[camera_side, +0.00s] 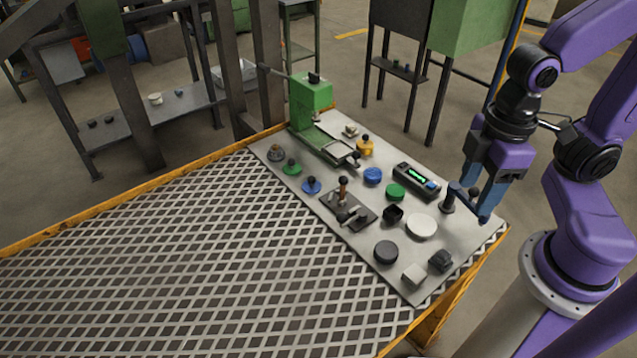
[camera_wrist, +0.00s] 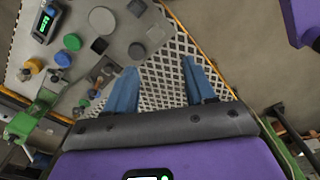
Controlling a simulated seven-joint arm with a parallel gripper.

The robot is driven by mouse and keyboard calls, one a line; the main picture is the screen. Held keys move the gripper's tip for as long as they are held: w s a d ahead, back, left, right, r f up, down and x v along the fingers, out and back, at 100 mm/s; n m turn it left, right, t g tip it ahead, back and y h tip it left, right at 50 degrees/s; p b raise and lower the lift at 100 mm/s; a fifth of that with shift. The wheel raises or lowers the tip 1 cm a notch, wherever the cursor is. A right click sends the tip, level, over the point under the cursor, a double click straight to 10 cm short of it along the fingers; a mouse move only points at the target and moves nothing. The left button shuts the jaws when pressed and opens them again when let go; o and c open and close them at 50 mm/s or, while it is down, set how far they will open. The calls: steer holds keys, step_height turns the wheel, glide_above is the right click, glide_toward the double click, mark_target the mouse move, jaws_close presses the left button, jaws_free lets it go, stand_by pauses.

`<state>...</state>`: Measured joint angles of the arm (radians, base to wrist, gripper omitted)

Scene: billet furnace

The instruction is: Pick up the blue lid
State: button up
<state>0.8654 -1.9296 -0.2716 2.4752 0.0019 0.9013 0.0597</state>
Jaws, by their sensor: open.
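A blue lid (camera_side: 311,186) with a dark knob lies on the grey plate in the side view, left of a small dark stand. A plain blue round piece (camera_side: 372,176) sits farther right; it also shows in the wrist view (camera_wrist: 63,59). My gripper (camera_side: 470,203) has blue fingers, spread apart and empty, over the right end of the plate, well away from the blue lid. In the wrist view the open fingers (camera_wrist: 159,66) have only mesh and floor between them. I cannot clearly make out the knobbed blue lid there.
The grey plate (camera_side: 470,235) also holds a green lid (camera_side: 292,168), a yellow knobbed piece (camera_side: 365,147), a green round piece (camera_side: 396,191), a white disc (camera_side: 421,226) and a black disc (camera_side: 386,252). A green press (camera_side: 311,97) stands at the back. Mesh (camera_side: 200,270) lies left.

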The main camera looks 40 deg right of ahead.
steer(key=w+a+m, duration=0.4)
steer(key=w+m, duration=0.3)
steer(key=w, duration=0.3)
steer(key=m+t, duration=0.2)
steer(key=m, duration=1.8)
glide_above(312, 177)
steer(key=s, duration=0.1)
steer(key=f, duration=2)
steer(key=shift+d+f, duration=0.25)
steer(key=shift+d, duration=0.05)
steer(key=shift+w+a+f, duration=0.1)
steer(key=shift+w+f, duration=0.05)
steer(key=shift+f, duration=0.7)
steer(key=shift+w+a+f, duration=0.15)
steer(key=shift+f, duration=0.7)
steer(key=shift+w+a+f, duration=0.1)
steer(key=shift+w+f, duration=0.05)
steer(key=shift+f, duration=0.7)
jaws_close()
